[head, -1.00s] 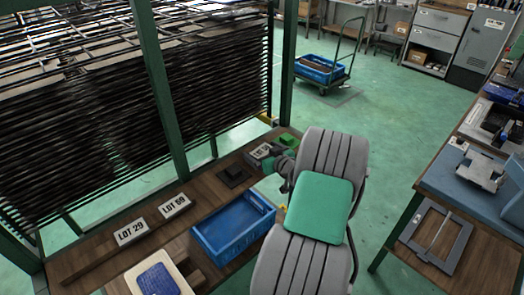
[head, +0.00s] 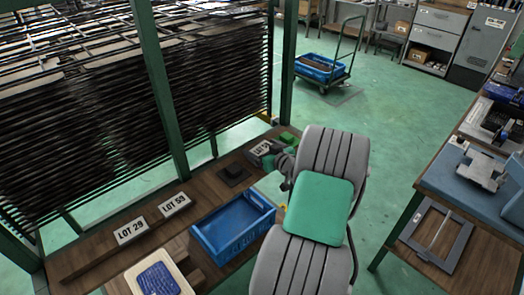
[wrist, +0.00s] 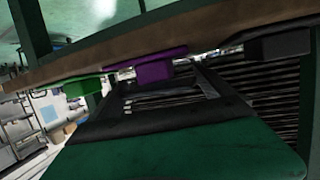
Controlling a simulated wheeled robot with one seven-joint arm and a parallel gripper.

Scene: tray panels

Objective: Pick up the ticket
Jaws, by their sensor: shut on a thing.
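A small white ticket (head: 260,148) with black LOT lettering is at the far end of the wooden bench in the head view, partly hidden by my gripper. My gripper (head: 272,159) is shut on this ticket at its near right side. My grey and green arm hides much of the grip. Two more white tickets, LOT 29 (head: 131,231) and LOT 59 (head: 175,206), stand along a wooden strip to the left. In the wrist view the held ticket cannot be made out clearly.
A blue crate (head: 232,228) and a dark block (head: 235,175) are on the bench (head: 203,188). A green block (head: 288,139) lies beyond the gripper. A purple block (wrist: 150,66) shows in the wrist view.

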